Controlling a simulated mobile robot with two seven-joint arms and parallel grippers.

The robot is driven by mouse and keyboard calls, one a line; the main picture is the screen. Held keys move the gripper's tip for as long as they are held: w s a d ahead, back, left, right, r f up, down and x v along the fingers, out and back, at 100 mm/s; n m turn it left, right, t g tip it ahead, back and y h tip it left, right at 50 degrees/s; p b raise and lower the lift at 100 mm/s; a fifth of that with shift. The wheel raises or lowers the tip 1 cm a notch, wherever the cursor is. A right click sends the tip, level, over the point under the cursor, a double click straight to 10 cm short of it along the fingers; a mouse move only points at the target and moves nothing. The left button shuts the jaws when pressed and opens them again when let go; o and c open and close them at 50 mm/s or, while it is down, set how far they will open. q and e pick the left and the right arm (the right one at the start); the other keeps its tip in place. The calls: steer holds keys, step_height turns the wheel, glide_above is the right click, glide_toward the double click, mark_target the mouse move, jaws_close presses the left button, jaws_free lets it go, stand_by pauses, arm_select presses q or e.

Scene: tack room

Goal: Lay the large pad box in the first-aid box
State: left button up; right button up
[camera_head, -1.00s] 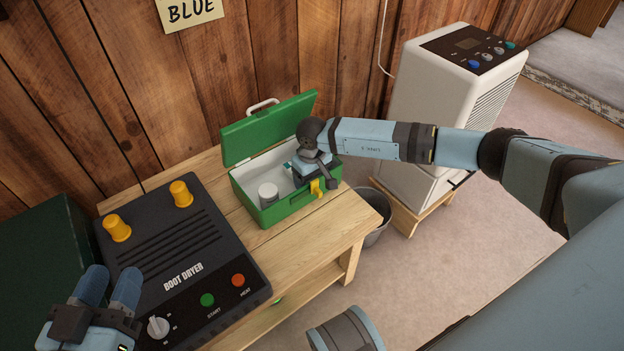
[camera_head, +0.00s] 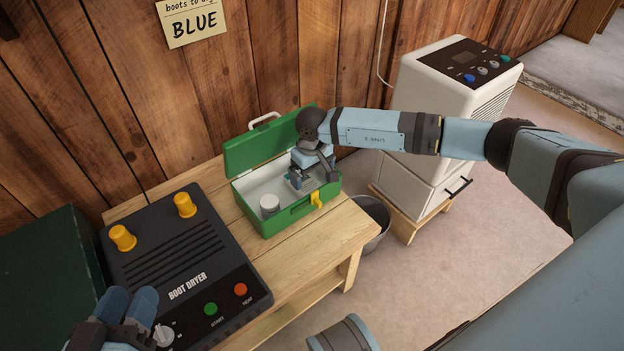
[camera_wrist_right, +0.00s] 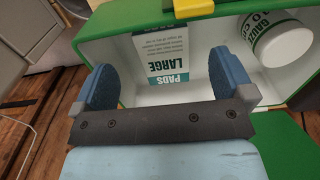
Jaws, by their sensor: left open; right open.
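The green first-aid box (camera_head: 275,225) stands open on the wooden bench, lid tipped back. The large pad box (camera_wrist_right: 160,50), white and teal with "LARGE PADS" on it, is inside the first-aid box, near its right end in the head view (camera_head: 300,187), partly covered by my gripper there. My right gripper (camera_wrist_right: 167,82) is open over the first-aid box. In the right wrist view its two blue fingers are spread apart, with the pad box showing between and beyond them. My left gripper (camera_head: 128,303) is open above the boot dryer's front left corner.
A white gauze tub (camera_head: 269,203) is in the first-aid box, left of the pad box. The black boot dryer (camera_head: 185,255) with yellow posts fills the bench's left. A bucket (camera_head: 372,222) and a white appliance (camera_head: 425,105) stand to the right. A plank wall is behind.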

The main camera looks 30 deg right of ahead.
arm_select(q)
step_height(320, 180, up, 3)
steer(key=shift+f+t+p, duration=0.1)
steer(key=shift+t+p, duration=0.5)
steer(key=shift+p, duration=0.1)
arm_select(e)
step_height(320, 180, up, 5)
steer(key=shift+r, duration=0.15)
arm_select(q)
steer(key=shift+s, duration=0.15)
